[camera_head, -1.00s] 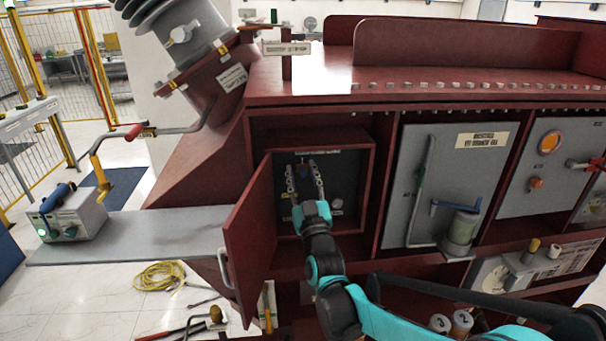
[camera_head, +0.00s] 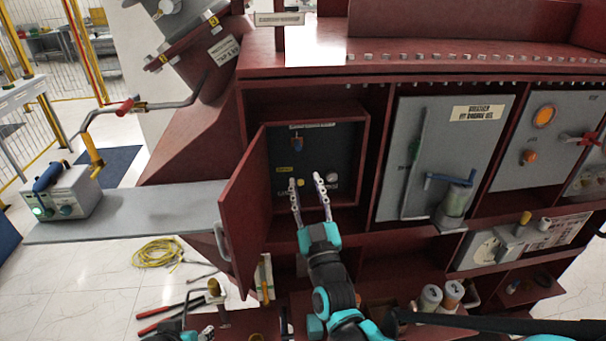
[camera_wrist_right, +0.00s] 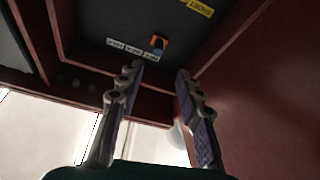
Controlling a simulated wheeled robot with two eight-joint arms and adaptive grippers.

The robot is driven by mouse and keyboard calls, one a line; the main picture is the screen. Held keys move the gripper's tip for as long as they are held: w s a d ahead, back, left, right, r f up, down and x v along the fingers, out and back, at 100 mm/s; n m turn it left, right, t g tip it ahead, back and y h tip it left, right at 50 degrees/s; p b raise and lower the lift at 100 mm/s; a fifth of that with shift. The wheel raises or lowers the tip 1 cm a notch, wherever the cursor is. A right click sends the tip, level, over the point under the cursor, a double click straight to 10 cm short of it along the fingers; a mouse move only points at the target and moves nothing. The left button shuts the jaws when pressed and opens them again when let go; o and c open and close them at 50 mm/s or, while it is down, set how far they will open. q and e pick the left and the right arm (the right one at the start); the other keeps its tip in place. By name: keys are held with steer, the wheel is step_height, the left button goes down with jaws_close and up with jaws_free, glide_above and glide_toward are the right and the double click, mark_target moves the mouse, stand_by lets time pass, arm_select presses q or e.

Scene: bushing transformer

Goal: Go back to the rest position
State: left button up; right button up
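My right gripper (camera_head: 306,180) is open and empty, in front of the open cabinet compartment. In the right wrist view its two fingers (camera_wrist_right: 160,72) stand apart with nothing between them. The dark panel (camera_head: 341,158) inside the compartment carries an orange and dark knob (camera_head: 297,142), a yellow label and a round dial. The knob also shows in the wrist view (camera_wrist_right: 159,43), beyond the fingertips and apart from them. A small teal and dark piece, perhaps my left gripper (camera_head: 188,335), shows at the bottom edge; its fingers cannot be made out.
The red compartment door (camera_head: 246,205) stands open just left of my right arm. A grey shelf (camera_head: 150,208) holds a grey device (camera_head: 62,193) at left. Two numbered cylinders (camera_head: 441,296) stand right of my arm. A yellow cable (camera_head: 157,252) and tools lie on the floor.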

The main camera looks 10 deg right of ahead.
steer(key=shift+s, duration=0.1)
arm_select(q)
steer(key=shift+f+b, duration=0.7)
arm_select(e)
steer(key=s+d+f+m+g, duration=0.1)
steer(key=s+d+f+g, duration=0.3)
steer(key=s+f+g, duration=0.3)
steer(key=s+d+f+m+g+h, duration=0.1)
steer(key=s+d+f+g, duration=0.3)
steer(key=s+f+g, duration=0.4)
steer(key=s+f+m, duration=0.1)
steer(key=s+f, duration=0.4)
steer(key=s, duration=0.1)
steer(key=shift+d+f+h, duration=0.25)
steer(key=shift+f+h, duration=0.05)
steer(key=shift+f, duration=0.1)
steer(key=shift+w, duration=0.1)
stand_by(1.4)
